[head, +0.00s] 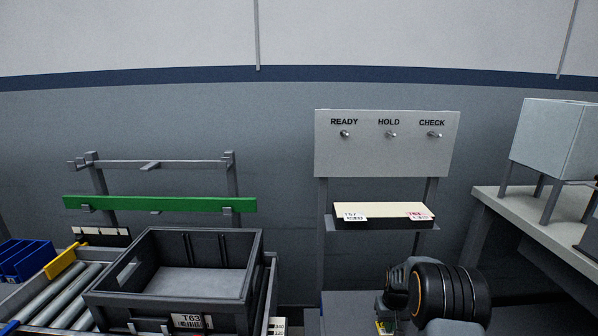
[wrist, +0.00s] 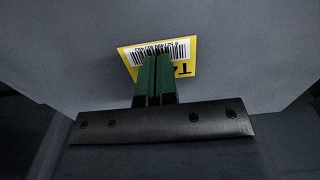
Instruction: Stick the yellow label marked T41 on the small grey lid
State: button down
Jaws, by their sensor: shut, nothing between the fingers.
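The yellow label (wrist: 182,48), with a black barcode and upside-down print beginning "T4", lies against a flat grey surface (wrist: 245,60) in the wrist view. The rest of its mark is hidden behind my fingers. My gripper (wrist: 157,58) is shut, its two green fingers side by side with nothing held between them. The fingertips overlap the label in the picture; I cannot tell whether they touch it. The grey surface may be the small grey lid, but its full outline is not clear. In the head view only a small yellow patch (head: 385,327) shows beside my arm at the bottom.
A black crate marked T63 (head: 190,320) stands by rollers (head: 75,300) at lower left, with blue bins (head: 25,260) beyond. A panel (head: 387,160) reading READY, HOLD, CHECK stands over a shelf with labels T57 (head: 350,217) and a red-marked one (head: 418,215). A bench (head: 540,235) is at right.

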jog(key=shift+r+p, duration=2.5)
jog(key=shift+r, duration=1)
jog(key=shift+s, duration=0.1)
jog(key=s, duration=0.2)
jog(key=s+a+f+g, duration=0.1)
jog(key=shift+s+m, duration=0.35)
jog(key=shift+m, duration=0.05)
jog(key=s+a+r+t+p, duration=0.1)
jog(key=s+a+r+p, duration=0.2)
jog(key=r, duration=1)
jog(key=s+a+r+t+p, duration=0.2)
jog(key=s+a+r+p, duration=0.2)
jog(key=s+r+p, duration=0.5)
jog(key=s+a+r+n+t+p, duration=0.1)
jog(key=s+a+r+p, duration=0.2)
jog(key=r, duration=1.5)
jog(key=s+p, duration=0.4)
jog(key=s, duration=0.1)
jog(key=shift+s+a+r+t, duration=0.2)
jog(key=shift+s+a+t, duration=0.1)
jog(key=shift+s, duration=0.1)
